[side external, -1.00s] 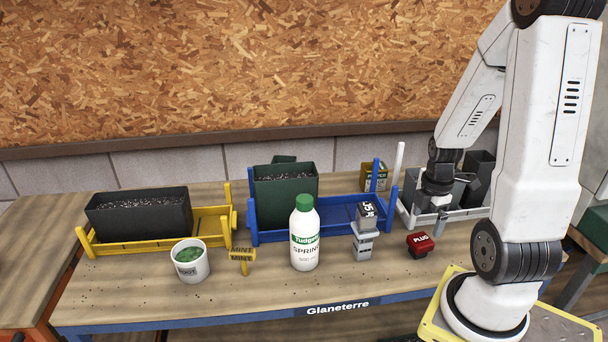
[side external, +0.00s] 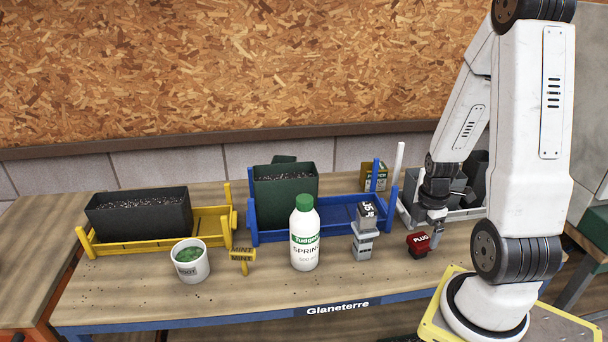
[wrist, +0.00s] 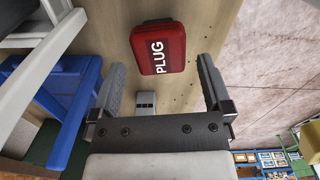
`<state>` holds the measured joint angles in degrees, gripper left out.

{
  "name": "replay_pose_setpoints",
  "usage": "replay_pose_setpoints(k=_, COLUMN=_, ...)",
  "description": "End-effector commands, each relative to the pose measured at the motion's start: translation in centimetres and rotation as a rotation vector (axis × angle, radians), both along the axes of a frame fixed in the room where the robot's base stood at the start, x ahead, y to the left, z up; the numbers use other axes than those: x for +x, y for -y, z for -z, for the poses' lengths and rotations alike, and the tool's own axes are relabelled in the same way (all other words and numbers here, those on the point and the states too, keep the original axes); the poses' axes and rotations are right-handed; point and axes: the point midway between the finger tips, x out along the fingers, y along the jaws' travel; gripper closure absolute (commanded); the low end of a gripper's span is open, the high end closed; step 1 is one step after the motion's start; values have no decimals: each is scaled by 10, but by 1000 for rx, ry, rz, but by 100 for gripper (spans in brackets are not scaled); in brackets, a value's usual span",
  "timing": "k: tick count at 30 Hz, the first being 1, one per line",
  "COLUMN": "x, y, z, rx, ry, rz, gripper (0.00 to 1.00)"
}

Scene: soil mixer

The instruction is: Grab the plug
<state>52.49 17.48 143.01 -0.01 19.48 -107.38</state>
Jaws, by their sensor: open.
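The red plug (side external: 418,242), marked PLUG in white, sits on the bench near the front edge at the right. In the wrist view the red plug (wrist: 158,47) lies ahead of my gripper, a little beyond the fingertips and between their lines. My gripper (side external: 437,232) is just to the right of the plug in the side view, low over the bench. In the wrist view my gripper (wrist: 160,75) is open, its two fingers spread apart with nothing between the tips.
A grey stand with a dark-topped block (side external: 363,235) is left of the plug, then a white SPRINT bottle (side external: 304,240). A blue rack (side external: 300,236) and a grey tray (side external: 465,214) stand behind.

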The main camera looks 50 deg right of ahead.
Motion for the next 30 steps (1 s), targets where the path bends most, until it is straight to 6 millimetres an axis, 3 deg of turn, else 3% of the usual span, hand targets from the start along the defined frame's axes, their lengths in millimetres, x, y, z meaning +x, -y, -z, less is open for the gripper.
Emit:
replay_pose_setpoints(k=8, x=0, y=0, z=5, rx=2, ry=-1, rz=0, gripper=0)
replay_pose_setpoints(k=24, x=1, y=-1, z=45, rx=3, ry=-2, rz=0, gripper=0)
replay_pose_setpoints(k=30, x=1, y=-1, z=52, rx=1, ry=-1, rz=0, gripper=0)
